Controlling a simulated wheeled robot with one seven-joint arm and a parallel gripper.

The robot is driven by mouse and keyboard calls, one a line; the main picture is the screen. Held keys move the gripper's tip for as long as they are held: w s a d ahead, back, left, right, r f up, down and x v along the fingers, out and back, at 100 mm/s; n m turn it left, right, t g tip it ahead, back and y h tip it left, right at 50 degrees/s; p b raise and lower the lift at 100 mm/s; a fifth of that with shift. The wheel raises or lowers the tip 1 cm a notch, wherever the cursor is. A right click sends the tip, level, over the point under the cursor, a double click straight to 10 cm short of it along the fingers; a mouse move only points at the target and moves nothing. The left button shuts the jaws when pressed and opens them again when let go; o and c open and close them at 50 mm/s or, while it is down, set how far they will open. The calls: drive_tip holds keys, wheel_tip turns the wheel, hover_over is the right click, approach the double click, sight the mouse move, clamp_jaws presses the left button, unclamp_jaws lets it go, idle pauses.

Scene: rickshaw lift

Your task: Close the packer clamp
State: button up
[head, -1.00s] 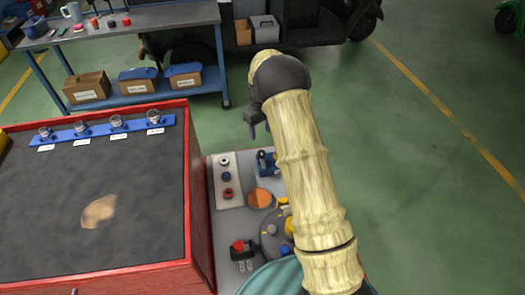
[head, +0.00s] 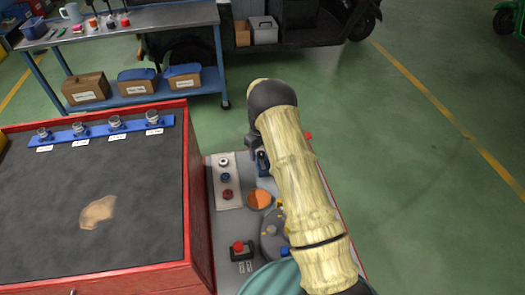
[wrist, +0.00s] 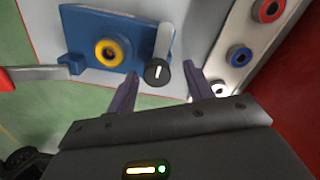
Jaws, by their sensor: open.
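The clamp appears to be the blue block (wrist: 90,45) with a yellow ring (wrist: 109,52) in the wrist view. A grey bar with a red grip (wrist: 6,80) reaches out from its left side. A pale lever with a black round knob (wrist: 156,72) stands at its right side. My gripper (wrist: 160,72) is open, its two dark fingers on either side of the knob; I cannot tell if they touch it. In the head view the blue block (head: 262,163) is partly hidden beneath my gripper (head: 256,150), and the red grip (head: 308,135) shows right of my arm.
White, blue and red round fittings (head: 225,177) sit on a pale strip left of the block. A red-edged cabinet (head: 200,220) stands close on the left. A red button box (head: 240,250) is nearer. Green floor (head: 420,170) is open to the right.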

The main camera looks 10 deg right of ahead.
drive_tip(key=shift+d, duration=0.2)
drive_tip(key=c, duration=1)
drive_tip(key=shift+d, duration=0.2)
drive_tip(key=shift+a, duration=0.15)
drive_tip(key=shift+w+d, duration=0.1)
drive_tip(key=shift+d, duration=0.1)
drive_tip(key=n, duration=0.5)
drive_tip(key=shift+a+r+p, duration=0.15)
drive_tip(key=shift+a+p, duration=0.1)
drive_tip(key=shift+p, duration=0.05)
drive_tip(key=n, duration=0.3)
drive_tip(key=n+p, duration=0.1)
drive_tip(key=n, duration=0.4)
drive_tip(key=shift+n+p, duration=0.55)
drive_tip(key=shift+n, duration=1.95)
